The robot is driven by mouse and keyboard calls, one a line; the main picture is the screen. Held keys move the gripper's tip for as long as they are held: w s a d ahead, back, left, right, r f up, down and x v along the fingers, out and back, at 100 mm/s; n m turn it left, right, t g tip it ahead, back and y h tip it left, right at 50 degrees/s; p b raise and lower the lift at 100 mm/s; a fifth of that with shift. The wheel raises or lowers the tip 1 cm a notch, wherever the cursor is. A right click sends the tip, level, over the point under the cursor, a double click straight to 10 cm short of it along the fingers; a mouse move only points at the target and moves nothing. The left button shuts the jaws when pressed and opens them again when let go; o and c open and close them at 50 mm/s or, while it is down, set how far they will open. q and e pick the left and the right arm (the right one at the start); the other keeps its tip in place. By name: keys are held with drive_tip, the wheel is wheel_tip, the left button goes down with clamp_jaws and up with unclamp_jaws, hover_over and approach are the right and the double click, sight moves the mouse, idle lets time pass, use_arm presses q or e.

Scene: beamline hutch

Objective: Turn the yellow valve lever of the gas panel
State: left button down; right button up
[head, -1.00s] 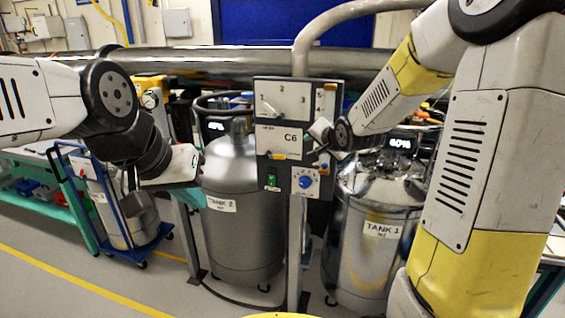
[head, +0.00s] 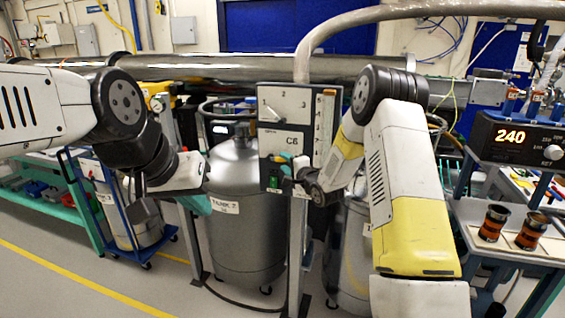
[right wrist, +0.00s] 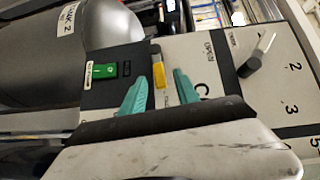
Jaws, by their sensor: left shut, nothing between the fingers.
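The gas panel (head: 268,128) stands upright on a post in the middle of the head view, marked C6. In the right wrist view, its yellow valve lever (right wrist: 159,77) shows between the two teal fingertips of my right gripper (right wrist: 160,93). The fingers are apart, one on each side of the lever; I cannot tell whether either touches it. My left gripper (head: 197,203) is shut and empty, left of the panel, in front of the grey tank.
A grey selector lever (right wrist: 260,52) with numbers sits beside C6, and a green switch (right wrist: 103,70) on the other side. Tank 2 (head: 236,235) stands behind the panel. A bench with a 240 display (head: 512,137) and copper spools (head: 492,223) is at the right.

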drive_tip(key=shift+x, duration=1.05)
drive_tip(key=shift+c, duration=0.5)
clamp_jaws()
